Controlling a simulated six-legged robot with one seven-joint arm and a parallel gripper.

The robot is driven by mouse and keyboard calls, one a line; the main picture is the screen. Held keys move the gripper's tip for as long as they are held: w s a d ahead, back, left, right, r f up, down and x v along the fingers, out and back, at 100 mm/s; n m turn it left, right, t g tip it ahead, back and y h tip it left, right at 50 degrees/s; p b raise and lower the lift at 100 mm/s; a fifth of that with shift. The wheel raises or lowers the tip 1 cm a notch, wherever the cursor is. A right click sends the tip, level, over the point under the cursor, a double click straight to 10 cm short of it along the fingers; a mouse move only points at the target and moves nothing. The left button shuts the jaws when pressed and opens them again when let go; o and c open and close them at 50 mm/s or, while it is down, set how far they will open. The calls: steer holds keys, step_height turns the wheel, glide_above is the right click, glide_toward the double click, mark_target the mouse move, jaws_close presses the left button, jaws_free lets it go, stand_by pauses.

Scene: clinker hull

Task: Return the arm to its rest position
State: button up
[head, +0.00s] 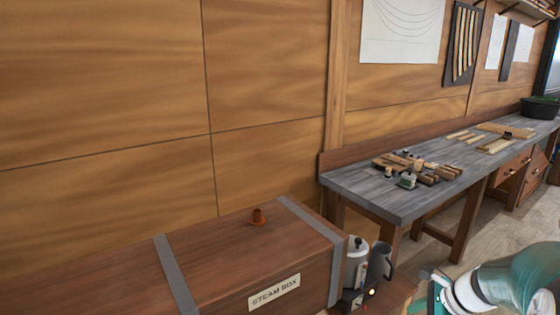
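My arm (515,278), with teal and white links, shows at the lower right corner, cut off by the right and bottom edges. A green and pale end part (437,292) sits at its left side, low in the picture. I cannot make out two fingertips there, so I cannot tell whether my gripper is open or shut, or whether it holds anything. The arm's part nearest the bottom edge is hidden.
A workbench (375,195) carries wooden tools along the wall. Floor (500,235) shows clear at right.

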steer(key=s+a+r+n+h, duration=0.2)
steer(key=s+a+r+n, duration=0.4)
steer(key=a+n, duration=0.3)
steer(key=s+a+r+n+t+h, duration=0.1)
steer(key=s+a+r+n, duration=0.5)
steer(key=n, duration=0.8)
steer(key=shift+s+a+r+h, duration=0.15)
steer(key=shift+s+a+h, duration=0.65)
steer(key=shift+s+a, duration=0.75)
steer(key=shift+w+a, duration=0.2)
steer(key=shift+w, duration=0.05)
